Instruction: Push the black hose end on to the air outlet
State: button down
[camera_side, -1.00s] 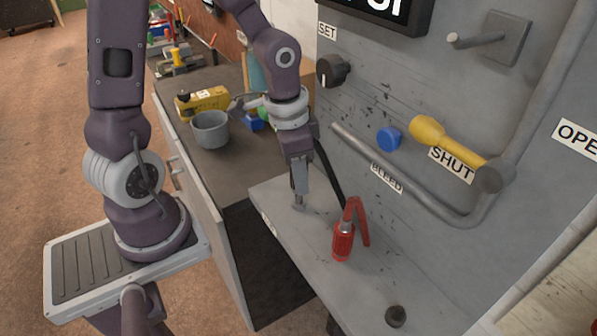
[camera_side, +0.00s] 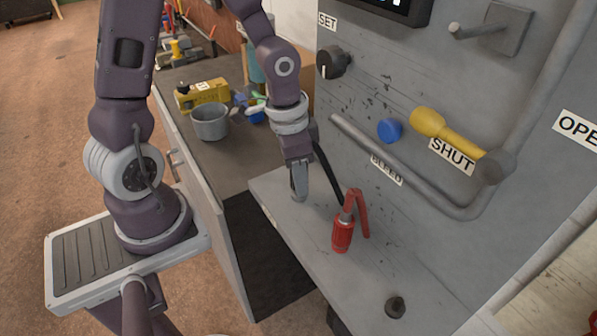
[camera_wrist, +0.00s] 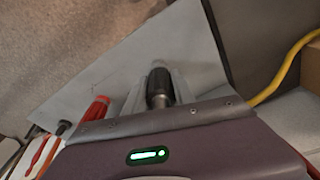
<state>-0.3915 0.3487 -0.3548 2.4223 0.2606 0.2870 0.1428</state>
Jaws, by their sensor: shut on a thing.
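My gripper (camera_side: 299,192) points down just above the left part of the grey bench shelf. In the wrist view it is shut on the black hose end (camera_wrist: 159,84), a dark ridged cylinder with a metal collar. In the side view my fingers mostly hide that end. A black hose (camera_side: 327,172) runs from behind my gripper down towards the red lever fitting. The red fitting (camera_side: 342,234) stands on the shelf, right of my gripper and apart from it; it also shows in the wrist view (camera_wrist: 97,109). I cannot tell which fitting is the air outlet.
A dark stub (camera_side: 395,307) sits near the shelf's front right. The upright panel has a black knob (camera_side: 333,62), a blue knob (camera_side: 389,130), a yellow handle (camera_side: 444,132) and a grey pipe (camera_side: 420,196). A grey cup (camera_side: 210,122) stands on the left bench.

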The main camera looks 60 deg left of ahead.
jog(key=shift+f, duration=0.55)
jog(key=c, duration=1)
grip_release()
jog(key=shift+o, duration=0.2)
jog(key=r, duration=0.6)
jog(key=shift+s+a, duration=0.15)
jog(key=shift+s, duration=0.15)
jog(key=shift+s+r, duration=0.1)
jog(key=shift+r, duration=0.35)
